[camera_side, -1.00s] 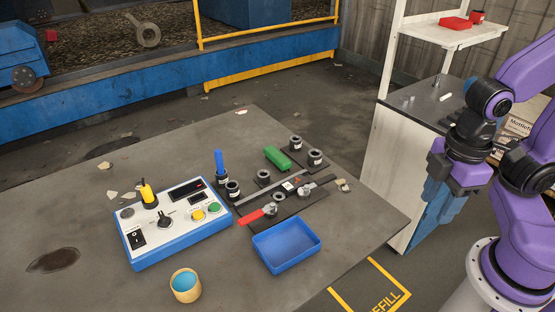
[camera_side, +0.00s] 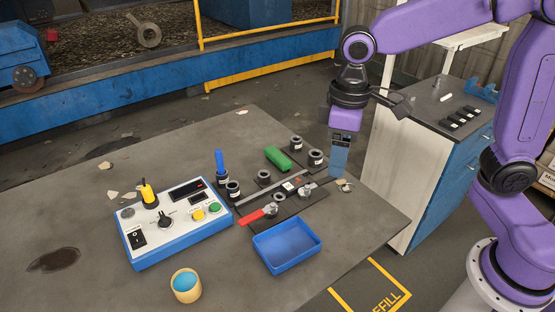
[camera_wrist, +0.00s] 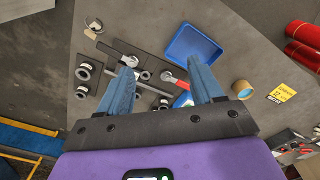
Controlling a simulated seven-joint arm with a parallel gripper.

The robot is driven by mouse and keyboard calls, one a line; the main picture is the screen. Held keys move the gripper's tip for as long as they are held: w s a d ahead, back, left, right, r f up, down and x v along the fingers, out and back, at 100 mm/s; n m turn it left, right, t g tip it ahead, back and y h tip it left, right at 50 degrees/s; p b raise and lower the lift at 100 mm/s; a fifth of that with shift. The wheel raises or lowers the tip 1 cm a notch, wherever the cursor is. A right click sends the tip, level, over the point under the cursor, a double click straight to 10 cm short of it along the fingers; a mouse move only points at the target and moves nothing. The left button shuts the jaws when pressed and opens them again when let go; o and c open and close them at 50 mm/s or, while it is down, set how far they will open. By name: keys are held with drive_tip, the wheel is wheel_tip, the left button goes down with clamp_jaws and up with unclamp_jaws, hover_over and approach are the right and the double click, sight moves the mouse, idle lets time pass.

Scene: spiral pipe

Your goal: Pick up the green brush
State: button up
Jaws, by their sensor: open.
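The green brush (camera_side: 278,158) lies on the dark table in the side view, near several black ring-shaped holders. It does not show in the wrist view, where my gripper covers part of the table. My gripper (camera_side: 338,176) hangs to the right of the brush with its blue fingers pointing down. The fingers are apart and empty in the wrist view (camera_wrist: 163,62). The side view does not make clear how high they are above the table.
A holder (camera_side: 315,157) stands between the brush and my gripper. A red-handled tool (camera_side: 258,215) and a blue tray (camera_side: 286,244) lie nearer the front. A blue upright item (camera_side: 219,162), a control box (camera_side: 178,222) and a cup (camera_side: 185,285) are at left.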

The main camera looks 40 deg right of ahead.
drive_tip(key=w+m, duration=0.4)
drive_tip(key=w, duration=1.2)
drive_tip(key=m, duration=0.4)
hover_over(278, 155)
wheel_tip(278, 155, down, 3)
drive_tip(key=f, duration=1.1)
drive_tip(key=shift+w+a+f, duration=0.15)
drive_tip(key=shift+a+f, duration=0.05)
drive_tip(key=shift+d+f, duration=0.2)
drive_tip(key=shift+f, duration=2.4)
drive_tip(key=c, duration=1.1)
